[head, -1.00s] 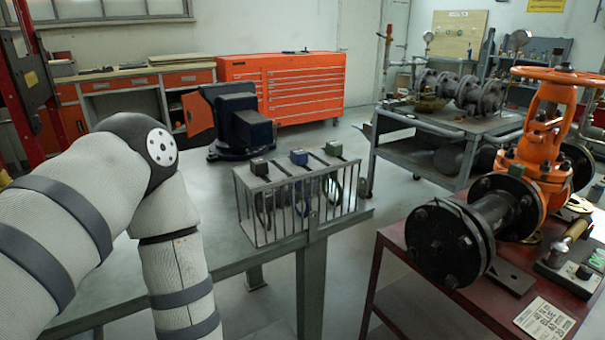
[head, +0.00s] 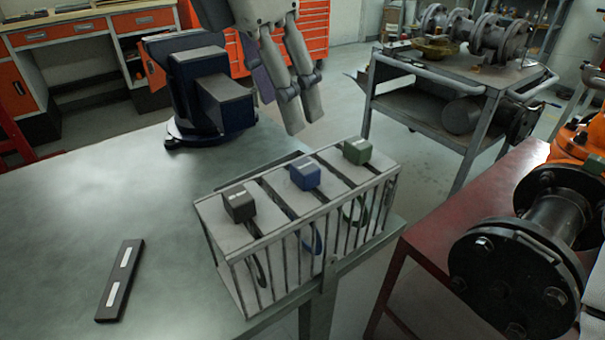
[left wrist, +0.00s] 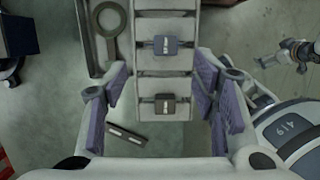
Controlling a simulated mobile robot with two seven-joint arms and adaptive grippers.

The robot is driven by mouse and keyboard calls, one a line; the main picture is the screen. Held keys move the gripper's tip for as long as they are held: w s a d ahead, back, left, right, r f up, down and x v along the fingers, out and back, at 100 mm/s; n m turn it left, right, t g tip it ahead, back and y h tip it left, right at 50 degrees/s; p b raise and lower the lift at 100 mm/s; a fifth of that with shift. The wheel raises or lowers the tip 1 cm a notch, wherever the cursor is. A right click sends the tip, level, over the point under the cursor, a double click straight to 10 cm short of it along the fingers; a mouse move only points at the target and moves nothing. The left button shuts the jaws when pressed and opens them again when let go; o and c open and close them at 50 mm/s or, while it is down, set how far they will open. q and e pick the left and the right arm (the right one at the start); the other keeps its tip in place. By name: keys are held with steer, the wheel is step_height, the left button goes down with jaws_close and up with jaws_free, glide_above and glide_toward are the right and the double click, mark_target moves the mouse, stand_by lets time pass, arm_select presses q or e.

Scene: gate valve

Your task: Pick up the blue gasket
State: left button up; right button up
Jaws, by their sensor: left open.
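The blue gasket shows as a blue block (head: 305,174) in the middle slot of a barred rack, with a thin ring (head: 313,237) hanging below, partly hidden by bars. In the left wrist view its block (left wrist: 165,44) looks grey-blue. A black block (head: 239,204) sits to its left and a green block (head: 357,150) to its right. My left gripper (head: 303,124) is open and empty, pointing down above and behind the rack. In the left wrist view its purple-padded fingers (left wrist: 167,100) stand wide apart, with the black block between them in the picture.
The rack (head: 216,226) stands at the table's near right edge. A dark flat bar (head: 120,281) lies on the table (head: 90,215), left of the rack. A blue vise (head: 205,95) stands behind. A red bench (head: 430,250) with a flanged pipe (head: 520,265) is at right. The table's left is clear.

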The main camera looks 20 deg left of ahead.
mark_target(304, 166)
arm_select(q)
steer(key=x, duration=1)
steer(key=shift+s+d+f, duration=0.25)
steer(key=shift+s+d, duration=0.05)
steer(key=shift+s, duration=0.1)
jaws_close()
